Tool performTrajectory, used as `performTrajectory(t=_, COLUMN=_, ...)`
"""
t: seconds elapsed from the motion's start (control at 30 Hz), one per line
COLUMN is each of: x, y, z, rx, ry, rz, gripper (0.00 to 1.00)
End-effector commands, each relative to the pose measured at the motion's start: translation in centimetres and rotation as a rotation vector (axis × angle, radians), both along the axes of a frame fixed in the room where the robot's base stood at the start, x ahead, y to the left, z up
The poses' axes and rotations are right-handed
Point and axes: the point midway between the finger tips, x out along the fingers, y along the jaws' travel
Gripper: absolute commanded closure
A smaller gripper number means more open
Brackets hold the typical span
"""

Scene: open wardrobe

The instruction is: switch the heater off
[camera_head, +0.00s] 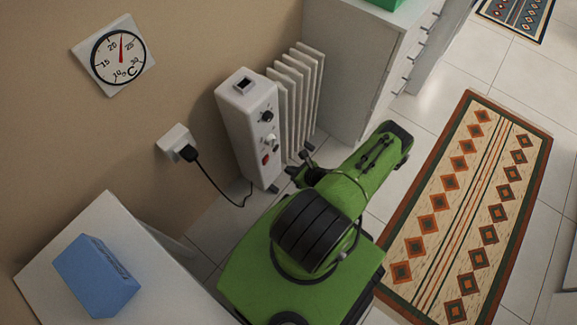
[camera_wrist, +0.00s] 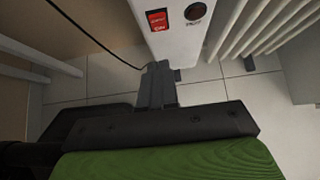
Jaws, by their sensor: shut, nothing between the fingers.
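The white heater (camera_head: 246,125) stands on the floor against the wall, with its control panel and ribs facing the room. In the head view its panel carries dark knobs and a red switch (camera_head: 265,160). In the wrist view the heater (camera_wrist: 176,45) is at the top centre, with the red rocker switch (camera_wrist: 157,20) lit and red lettering below it. A round dark knob (camera_wrist: 195,11) is beside the switch. My gripper (camera_wrist: 157,68) is shut and empty, its fingertips below the switch in the picture. In the head view my gripper (camera_head: 291,174) is near the heater's lower front.
A black cord (camera_head: 215,189) runs from the wall socket (camera_head: 176,143) towards the heater. A white cabinet (camera_head: 350,75) stands right of the heater. A white table (camera_head: 105,215) with a blue box (camera_head: 96,276) is at the lower left. A patterned rug (camera_head: 465,210) lies on the right.

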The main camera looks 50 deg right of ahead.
Motion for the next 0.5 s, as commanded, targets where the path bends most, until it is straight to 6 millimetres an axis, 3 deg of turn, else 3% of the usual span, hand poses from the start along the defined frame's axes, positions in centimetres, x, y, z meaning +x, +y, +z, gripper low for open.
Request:
performTrajectory(t=0.03, x=1.0, y=0.1, z=-1.2, rx=0.000, ry=-0.001, rz=0.003, gripper=1.00)
performTrajectory(t=0.3, x=5.6, y=0.2, z=-4.8, rx=-0.002, ry=-0.002, rz=0.003, gripper=1.00)
performTrajectory(t=0.5, x=8.6, y=0.2, z=-3.9, rx=-0.001, ry=-0.001, rz=0.002, gripper=1.00)
